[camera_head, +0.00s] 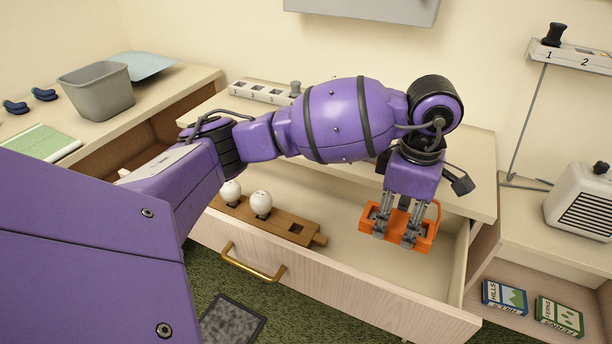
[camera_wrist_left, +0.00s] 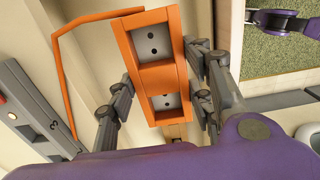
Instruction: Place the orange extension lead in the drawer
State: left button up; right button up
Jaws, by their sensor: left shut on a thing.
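The orange extension lead (camera_head: 425,243) is a block with grey socket faces and an orange cord looped at its side. My left gripper (camera_head: 397,228) is shut on it and holds it over the right part of the open drawer (camera_head: 375,318). Whether the lead touches the drawer floor I cannot tell. In the left wrist view the lead (camera_wrist_left: 152,52) sits between the fingers of the left gripper (camera_wrist_left: 163,97), and two sockets show. My right gripper is in neither view.
In the drawer's left part lies a wooden rack (camera_head: 285,225) with two white bulbs. The drawer's right part is clear. A grey bin (camera_head: 98,92) stands on the left counter. A white heater (camera_head: 585,205) and two boxes (camera_head: 505,297) are at right.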

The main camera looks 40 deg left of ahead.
aim_at(389, 241)
pick_arm(q)
jog(key=f, duration=0.1)
jog(key=s+f+b, duration=0.1)
jog(key=f, duration=0.1)
jog(key=s+f, duration=0.1)
jog(key=f, duration=0.1)
jog(key=shift+f+b, duration=0.15)
jog(key=shift+b, duration=0.25)
jog(key=f, duration=0.6)
jog(key=shift+w+f, duration=0.2)
jog(key=shift+w, duration=0.15)
notch_tip(389, 241, down, 4)
jog(key=shift+r, duration=0.25)
jog(key=shift+f, duration=0.2)
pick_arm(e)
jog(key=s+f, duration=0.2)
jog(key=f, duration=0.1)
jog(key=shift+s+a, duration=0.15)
pick_arm(q)
jog(key=shift+b, duration=0.3)
